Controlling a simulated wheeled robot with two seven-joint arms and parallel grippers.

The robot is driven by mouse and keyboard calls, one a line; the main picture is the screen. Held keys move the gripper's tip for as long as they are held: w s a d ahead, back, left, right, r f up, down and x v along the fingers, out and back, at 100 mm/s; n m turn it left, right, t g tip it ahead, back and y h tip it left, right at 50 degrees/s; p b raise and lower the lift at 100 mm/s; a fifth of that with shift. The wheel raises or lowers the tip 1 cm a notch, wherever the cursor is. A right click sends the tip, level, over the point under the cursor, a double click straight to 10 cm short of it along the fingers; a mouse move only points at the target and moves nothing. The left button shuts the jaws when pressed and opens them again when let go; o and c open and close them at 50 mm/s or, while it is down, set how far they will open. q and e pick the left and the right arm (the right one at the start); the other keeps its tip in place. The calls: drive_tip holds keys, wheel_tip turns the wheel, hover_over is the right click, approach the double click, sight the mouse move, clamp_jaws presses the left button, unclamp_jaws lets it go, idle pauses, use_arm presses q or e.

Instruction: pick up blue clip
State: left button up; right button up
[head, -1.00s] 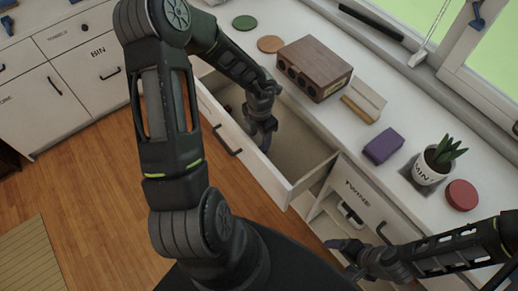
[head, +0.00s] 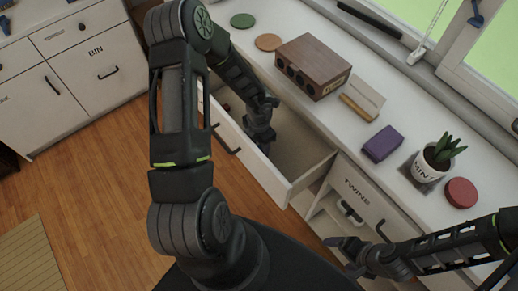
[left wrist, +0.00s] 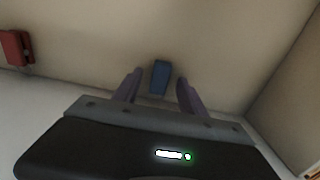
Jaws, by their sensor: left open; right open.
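The blue clip (left wrist: 160,77) lies on the drawer floor in the left wrist view, seen just beyond and between the fingertips. My left gripper (left wrist: 156,88) is open, with its two purple fingers on either side of the clip's line and nothing visibly held. In the head view my left gripper (head: 262,140) reaches down into the open drawer (head: 300,152); its fingertips and the clip are hidden there. My right gripper (head: 345,252) is open and empty at the lower right, by the cabinet front with the TWINE label.
A red object (left wrist: 16,47) lies in the drawer, left in the wrist view. Drawer walls surround the left gripper closely. The counter holds a wooden box (head: 312,66), a purple block (head: 382,143), a potted plant (head: 430,165) and a red disc (head: 461,193).

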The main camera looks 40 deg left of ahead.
use_arm(q)
drive_tip(key=shift+f, duration=0.4)
clamp_jaws()
idle(0.6)
